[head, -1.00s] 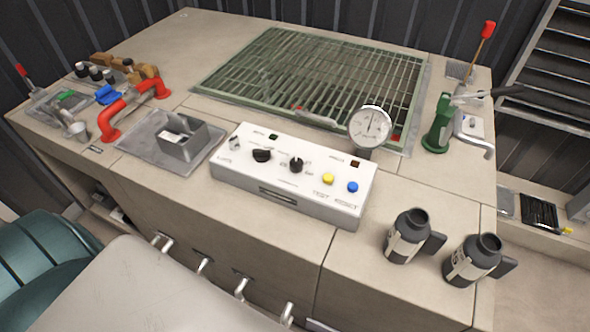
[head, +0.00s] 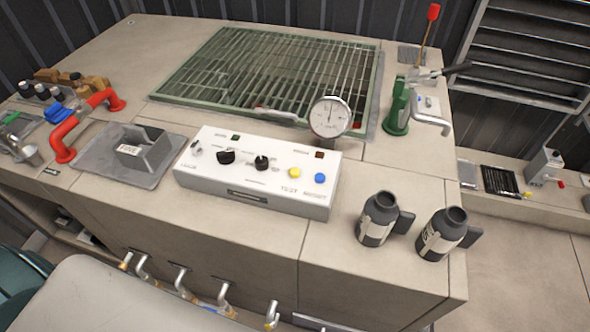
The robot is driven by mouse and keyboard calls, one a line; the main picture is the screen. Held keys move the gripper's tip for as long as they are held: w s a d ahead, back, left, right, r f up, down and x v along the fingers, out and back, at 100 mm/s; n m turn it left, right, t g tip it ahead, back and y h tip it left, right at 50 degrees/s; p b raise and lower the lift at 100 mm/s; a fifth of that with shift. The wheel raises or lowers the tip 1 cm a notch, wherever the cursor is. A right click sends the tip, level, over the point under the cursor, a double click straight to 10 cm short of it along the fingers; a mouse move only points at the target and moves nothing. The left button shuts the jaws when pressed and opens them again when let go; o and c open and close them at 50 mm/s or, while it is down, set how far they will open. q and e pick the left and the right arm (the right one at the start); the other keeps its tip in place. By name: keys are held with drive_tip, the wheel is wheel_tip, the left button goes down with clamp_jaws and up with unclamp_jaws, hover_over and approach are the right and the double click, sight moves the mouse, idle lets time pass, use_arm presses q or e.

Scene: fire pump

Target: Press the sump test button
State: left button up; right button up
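A white control box (head: 215,178) sits on the beige counter in the head view. Its top carries two black knobs (head: 262,163), a yellow button (head: 295,173) and a blue button (head: 320,178). Small lettering by the yellow button appears to read TEST; the lettering by the blue button is too small to read surely. A small green indicator and a dark red one sit along the box's back edge. Neither of my grippers shows in the head view.
A round gauge (head: 329,117) stands behind the box, before a green-framed grate (head: 270,70). Two dark canisters (head: 378,219) stand at the front right. A grey tray (head: 100,160) and a red pipe handle (head: 85,122) are at left. A green hand pump (head: 398,106) stands at right.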

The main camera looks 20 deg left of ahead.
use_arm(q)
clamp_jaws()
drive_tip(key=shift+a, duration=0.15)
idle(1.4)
